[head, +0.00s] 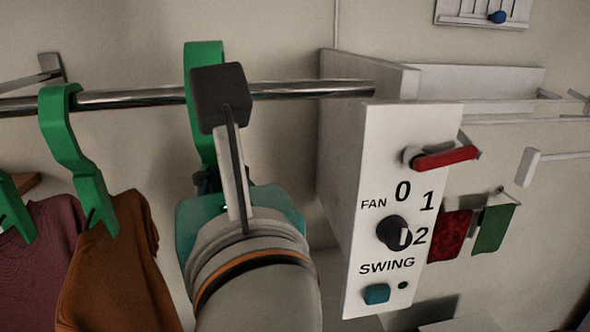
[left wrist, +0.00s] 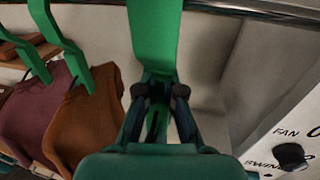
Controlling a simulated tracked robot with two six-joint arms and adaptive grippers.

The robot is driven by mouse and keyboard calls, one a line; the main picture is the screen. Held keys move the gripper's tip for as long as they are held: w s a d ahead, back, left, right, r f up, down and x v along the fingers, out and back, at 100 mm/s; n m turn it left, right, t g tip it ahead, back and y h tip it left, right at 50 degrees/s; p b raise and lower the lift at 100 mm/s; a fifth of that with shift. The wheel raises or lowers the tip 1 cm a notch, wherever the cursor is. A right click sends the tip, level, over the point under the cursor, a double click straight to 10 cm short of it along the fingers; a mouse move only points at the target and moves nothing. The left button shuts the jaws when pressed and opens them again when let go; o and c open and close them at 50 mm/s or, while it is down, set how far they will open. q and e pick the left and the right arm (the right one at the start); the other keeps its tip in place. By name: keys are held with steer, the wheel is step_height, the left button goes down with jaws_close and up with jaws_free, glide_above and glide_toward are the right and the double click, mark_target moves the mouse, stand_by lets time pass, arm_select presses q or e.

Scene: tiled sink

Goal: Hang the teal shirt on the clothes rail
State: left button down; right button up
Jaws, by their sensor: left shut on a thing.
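My left gripper (head: 208,182) is shut on the green hanger, which also shows in the left wrist view (left wrist: 153,35). The clothes rail (head: 300,88) runs across behind my wrist. Whether the hook rests on the rail or is just in front of it, I cannot tell. In the left wrist view my left fingers (left wrist: 160,92) close on the hanger's lower part. My right gripper is out of view.
A brown shirt (head: 118,275) on a green hanger (head: 70,150) and a maroon shirt (head: 42,240) hang at the left. A white panel (head: 385,285) with fan and swing controls stands close at the right. A red lever (head: 445,158) sticks out from it.

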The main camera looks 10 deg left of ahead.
arm_select(q)
steer(key=shift+w+d+b+x, duration=0.1)
steer(key=shift+d+b+x, duration=0.1)
steer(key=shift+x, duration=1.05)
steer(key=shift+w+d+b+x, duration=0.1)
steer(key=shift+d+x, duration=0.1)
steer(key=shift+x, duration=1)
steer(key=shift+w+d+b+x, duration=0.1)
steer(key=shift+d+x, duration=0.1)
steer(key=shift+x, duration=1.05)
steer(key=shift+f+b, duration=1.1)
steer(key=shift+f, duration=0.45)
steer(key=c, duration=1.2)
jaws_free()
steer(key=shift+c, duration=0.2)
steer(key=shift+s+d, duration=0.1)
